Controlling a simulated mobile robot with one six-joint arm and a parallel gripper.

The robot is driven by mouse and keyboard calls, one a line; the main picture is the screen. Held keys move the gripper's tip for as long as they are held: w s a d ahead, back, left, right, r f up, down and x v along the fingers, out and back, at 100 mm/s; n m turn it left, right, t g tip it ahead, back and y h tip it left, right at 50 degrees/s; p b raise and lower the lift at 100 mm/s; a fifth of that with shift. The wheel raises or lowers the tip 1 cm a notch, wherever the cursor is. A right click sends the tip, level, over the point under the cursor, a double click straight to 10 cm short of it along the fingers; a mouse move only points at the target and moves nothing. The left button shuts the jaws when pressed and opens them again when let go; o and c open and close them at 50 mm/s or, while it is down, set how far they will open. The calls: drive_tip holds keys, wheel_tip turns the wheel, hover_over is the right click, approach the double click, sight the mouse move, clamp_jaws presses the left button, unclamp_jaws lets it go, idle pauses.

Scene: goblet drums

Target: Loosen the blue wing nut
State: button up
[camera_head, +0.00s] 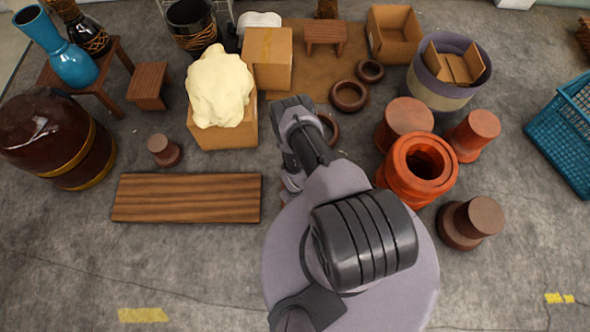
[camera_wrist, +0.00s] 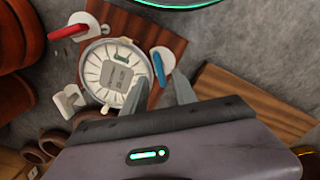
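The blue wing nut (camera_wrist: 158,69) shows in the wrist view as a narrow blue bar on a white piece, at the right edge of a round pale dial (camera_wrist: 114,72). A red bar (camera_wrist: 72,32) on a similar white piece sits at the dial's upper left. A plain white piece (camera_wrist: 70,101) sits at its lower left. My gripper (camera_wrist: 161,79) is open, with its two grey fingers spread and the blue bar in the gap between their tips. I cannot tell whether they touch it. In the head view my arm hides the dial and the wing nut.
A wooden plank (camera_head: 187,198) lies left of my arm. Orange-red pots (camera_head: 417,170) stand to the right. Brown rings (camera_head: 349,96), a cardboard box (camera_head: 267,58) and a cream lump (camera_head: 219,87) on another box lie farther back. The near left floor is clear.

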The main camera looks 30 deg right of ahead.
wheel_tip(320, 180, up, 13)
drive_tip(key=p, duration=0.5)
drive_tip(key=shift+f, duration=0.1)
